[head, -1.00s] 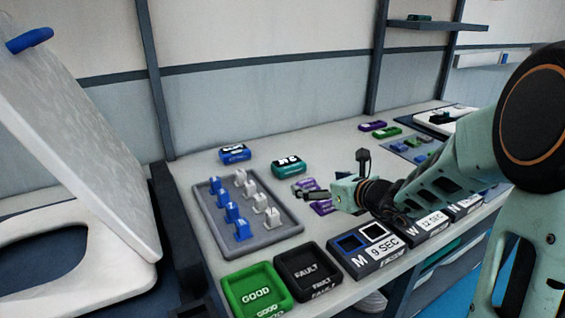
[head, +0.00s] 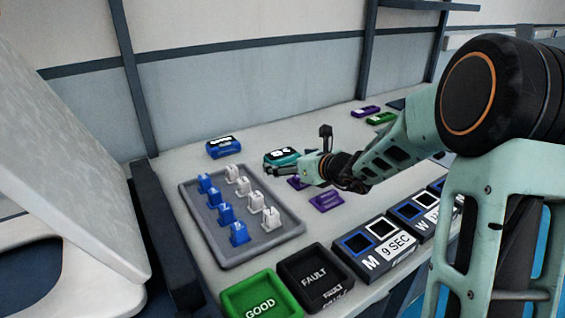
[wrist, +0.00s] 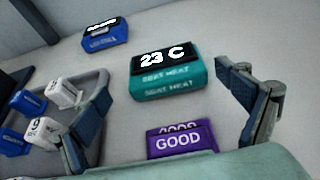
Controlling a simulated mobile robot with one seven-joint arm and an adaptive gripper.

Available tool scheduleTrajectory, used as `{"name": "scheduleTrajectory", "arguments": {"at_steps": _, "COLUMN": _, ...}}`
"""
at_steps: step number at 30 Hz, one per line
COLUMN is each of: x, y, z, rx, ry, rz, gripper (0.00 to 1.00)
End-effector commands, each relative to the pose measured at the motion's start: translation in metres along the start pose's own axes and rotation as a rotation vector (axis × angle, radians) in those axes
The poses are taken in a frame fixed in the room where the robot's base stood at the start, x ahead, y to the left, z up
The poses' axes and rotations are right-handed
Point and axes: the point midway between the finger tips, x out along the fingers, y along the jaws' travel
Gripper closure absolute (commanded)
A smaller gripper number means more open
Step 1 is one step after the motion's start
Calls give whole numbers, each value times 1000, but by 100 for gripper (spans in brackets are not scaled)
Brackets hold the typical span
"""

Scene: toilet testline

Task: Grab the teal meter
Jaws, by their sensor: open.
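The teal meter (head: 280,159) lies on the bench behind the tray, partly covered by my gripper in the head view. In the wrist view the teal meter (wrist: 168,88) shows its black display reading "23 C" and the label "SEAT HEAT". My gripper (head: 284,176) is open and empty, just in front of the meter. In the wrist view the fingers of my gripper (wrist: 175,115) stand wide apart at left and right, with the meter ahead between them. I see no contact.
A blue meter (head: 223,146) stands left of the teal one. A grey tray (head: 205,228) holds blue and white blocks. Purple "GOOD" tag (wrist: 180,140) lies near my gripper.

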Motion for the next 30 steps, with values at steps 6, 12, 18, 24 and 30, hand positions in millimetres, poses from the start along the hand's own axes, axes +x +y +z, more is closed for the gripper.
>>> {"name": "scheduleTrajectory", "arguments": {"at_steps": 6, "x": 27, "y": -6, "z": -1, "rx": 1, "ry": -1, "rz": 2, "gripper": 7}}
{"name": "scheduleTrajectory", "arguments": {"at_steps": 12, "x": 50, "y": -7, "z": 1, "rx": 0, "ry": -2, "rz": 2, "gripper": 7}}
{"name": "scheduleTrajectory", "arguments": {"at_steps": 18, "x": 52, "y": -7, "z": 1, "rx": 0, "ry": -1, "rz": 1, "gripper": 7}}
{"name": "scheduleTrajectory", "arguments": {"at_steps": 24, "x": 52, "y": -7, "z": 1, "rx": 0, "ry": -1, "rz": 1, "gripper": 22}}
{"name": "scheduleTrajectory", "arguments": {"at_steps": 30, "x": 52, "y": -7, "z": 1, "rx": 0, "ry": -1, "rz": 0, "gripper": 44}}
